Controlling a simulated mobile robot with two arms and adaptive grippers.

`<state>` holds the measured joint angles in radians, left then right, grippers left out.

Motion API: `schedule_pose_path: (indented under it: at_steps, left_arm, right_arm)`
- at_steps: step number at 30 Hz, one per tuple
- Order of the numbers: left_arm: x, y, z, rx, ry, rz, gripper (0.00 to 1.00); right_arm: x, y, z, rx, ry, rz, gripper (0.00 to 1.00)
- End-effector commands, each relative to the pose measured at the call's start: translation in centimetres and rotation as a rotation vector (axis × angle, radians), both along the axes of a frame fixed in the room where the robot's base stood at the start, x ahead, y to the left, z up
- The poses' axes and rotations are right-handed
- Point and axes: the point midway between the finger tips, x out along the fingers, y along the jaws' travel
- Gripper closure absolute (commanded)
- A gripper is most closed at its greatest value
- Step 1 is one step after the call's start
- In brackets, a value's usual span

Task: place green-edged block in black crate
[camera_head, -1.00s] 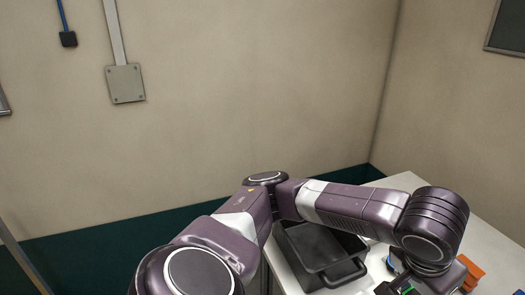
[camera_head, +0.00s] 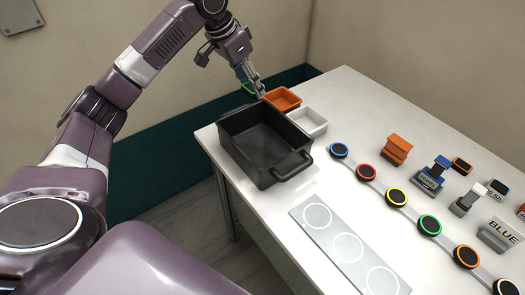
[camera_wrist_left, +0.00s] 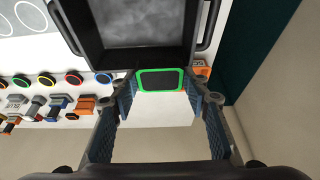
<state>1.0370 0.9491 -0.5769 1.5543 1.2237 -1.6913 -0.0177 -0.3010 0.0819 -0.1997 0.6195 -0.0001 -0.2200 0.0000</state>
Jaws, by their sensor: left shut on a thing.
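The green-edged block (camera_wrist_left: 160,80) has a dark face and a bright green rim. My left gripper (camera_wrist_left: 163,88) is shut on it, with one finger on each side. In the head view my left gripper (camera_head: 257,90) is above the back left of the table, just behind the black crate's far rim. Only a bit of the block's green edge (camera_head: 247,87) shows there, beside the fingers. The black crate (camera_head: 285,167) stands on the table's left part and looks empty inside. In the wrist view the crate (camera_wrist_left: 145,64) lies just beyond the block. My right gripper is not in view.
An orange bin (camera_head: 292,101) and a white bin (camera_head: 317,128) stand right behind the crate. A row of ringed round pads (camera_head: 397,197) and a grey plate with circles (camera_head: 328,235) lie to the right. Several small blocks, one orange (camera_head: 397,149), stand farther right.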

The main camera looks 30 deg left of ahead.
Motion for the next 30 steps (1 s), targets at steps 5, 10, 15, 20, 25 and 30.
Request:
schedule_pose_path:
  at_steps: [5,10,15,20,25,30]
  left_arm:
    - [0.2,0.8,-1.1,0.001,0.004,-0.017,0.82]
    - [0.1,0.8,-5.2,0.003,0.009,-0.017,0.82]
    - [0.1,0.8,-9.7,0.002,0.007,-0.016,0.82]
    - [0.2,0.7,-13.4,0.001,0.003,-0.016,0.82]
    - [0.3,0.7,-15.3,0.000,0.000,-0.016,0.82]
    - [0.1,0.8,-17.3,0.002,0.004,-0.016,0.82]
  right_arm:
    - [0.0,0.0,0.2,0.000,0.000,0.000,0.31]
    - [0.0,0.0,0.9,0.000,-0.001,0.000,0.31]
    - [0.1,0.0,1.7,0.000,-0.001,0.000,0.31]
    - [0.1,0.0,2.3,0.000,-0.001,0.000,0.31]
    - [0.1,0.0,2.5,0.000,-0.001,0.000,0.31]
    - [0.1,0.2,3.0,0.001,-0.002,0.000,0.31]
